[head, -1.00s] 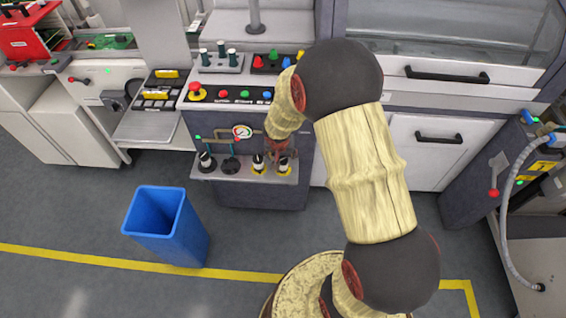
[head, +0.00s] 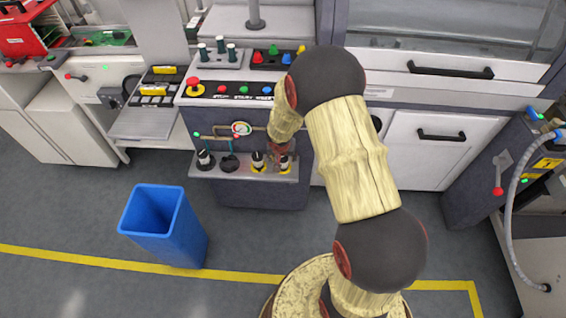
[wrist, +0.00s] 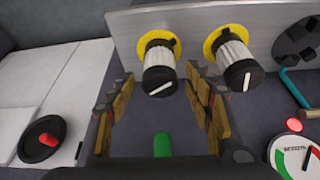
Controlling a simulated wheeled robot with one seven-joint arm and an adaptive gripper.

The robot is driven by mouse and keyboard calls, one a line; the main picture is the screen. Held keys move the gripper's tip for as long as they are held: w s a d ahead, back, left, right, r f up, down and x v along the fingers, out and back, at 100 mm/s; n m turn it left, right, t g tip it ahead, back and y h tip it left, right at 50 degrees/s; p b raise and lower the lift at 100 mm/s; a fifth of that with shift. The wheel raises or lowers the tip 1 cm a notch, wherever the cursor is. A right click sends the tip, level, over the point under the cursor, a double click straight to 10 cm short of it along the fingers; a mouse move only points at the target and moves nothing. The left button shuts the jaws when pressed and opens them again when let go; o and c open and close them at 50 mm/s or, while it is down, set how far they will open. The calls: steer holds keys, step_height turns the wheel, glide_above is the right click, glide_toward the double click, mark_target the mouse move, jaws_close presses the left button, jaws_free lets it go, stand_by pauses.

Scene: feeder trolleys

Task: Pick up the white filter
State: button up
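Two white ribbed filters with black caps stand in yellow rings on a grey metal shelf (wrist: 275,35). In the wrist view, the left filter (wrist: 159,58) lies ahead of the gap between my fingers, and the right filter (wrist: 236,62) is just past my right finger. In the head view, one filter (head: 258,160) shows left of my gripper (head: 283,152); the other is mostly hidden by it. My gripper (wrist: 160,88) is open, its fingers spread with nothing held between them. Whether the fingertips reach beside the left filter's cap is hard to tell.
Dark holders (head: 205,160) sit further left on the shelf. A gauge (head: 242,128) with pipes is on the panel above, below a button console (head: 230,91). A blue bin (head: 165,225) stands on the floor at left. White cabinets (head: 425,155) flank the right.

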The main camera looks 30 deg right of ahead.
steer(key=c, duration=1.1)
steer(key=shift+c, duration=0.2)
steer(key=shift+r, duration=0.2)
